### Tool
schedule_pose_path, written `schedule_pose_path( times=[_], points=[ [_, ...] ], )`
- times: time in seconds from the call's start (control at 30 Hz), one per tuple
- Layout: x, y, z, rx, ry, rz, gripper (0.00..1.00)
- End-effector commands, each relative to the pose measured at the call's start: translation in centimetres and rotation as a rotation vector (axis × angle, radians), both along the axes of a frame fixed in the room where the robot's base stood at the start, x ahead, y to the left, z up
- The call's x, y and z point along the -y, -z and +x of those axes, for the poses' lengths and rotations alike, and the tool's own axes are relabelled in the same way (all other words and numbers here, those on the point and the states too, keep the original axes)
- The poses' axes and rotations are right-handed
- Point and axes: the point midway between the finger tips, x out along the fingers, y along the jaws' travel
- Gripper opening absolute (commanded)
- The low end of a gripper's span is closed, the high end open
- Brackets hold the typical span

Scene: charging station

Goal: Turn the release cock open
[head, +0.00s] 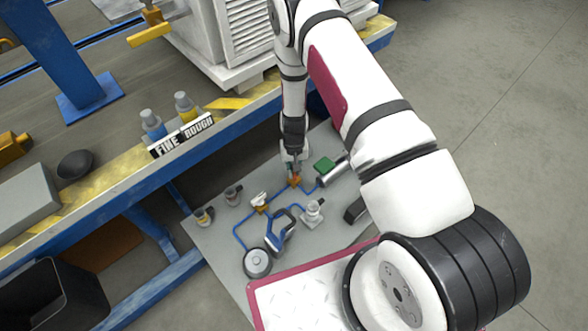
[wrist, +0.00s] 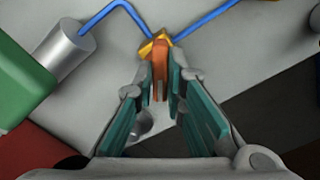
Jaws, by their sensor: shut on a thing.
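The release cock appears as a small brass body (wrist: 155,46) with an orange lever (wrist: 161,70) where two blue tubes meet. In the head view the cock (head: 295,182) is a small orange spot on the grey panel (head: 215,240). My gripper (wrist: 170,84) has its teal-padded fingers on either side of the orange lever and is shut on it near the fingertips. In the wrist view the lever points down the picture, crosswise to the tubes. In the head view my gripper (head: 292,168) reaches down from above, and the lever is too small there to read its angle.
A metal cylinder (wrist: 63,48) with a green block (wrist: 20,85) stands close left of my gripper in the wrist view. The blue workbench (head: 110,190) borders the left.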

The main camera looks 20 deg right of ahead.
Motion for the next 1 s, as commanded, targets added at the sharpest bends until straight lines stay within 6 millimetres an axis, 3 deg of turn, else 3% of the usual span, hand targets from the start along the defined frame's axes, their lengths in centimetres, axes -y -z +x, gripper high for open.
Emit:
schedule_pose_path(
  times=[0.5,1.0],
  points=[
    [-0.02,0.18,-0.24,-0.005,-0.444,0.001,0.00],
    [0.05,0.17,-0.28,-0.006,-0.628,0.000,0.00]
  ],
)
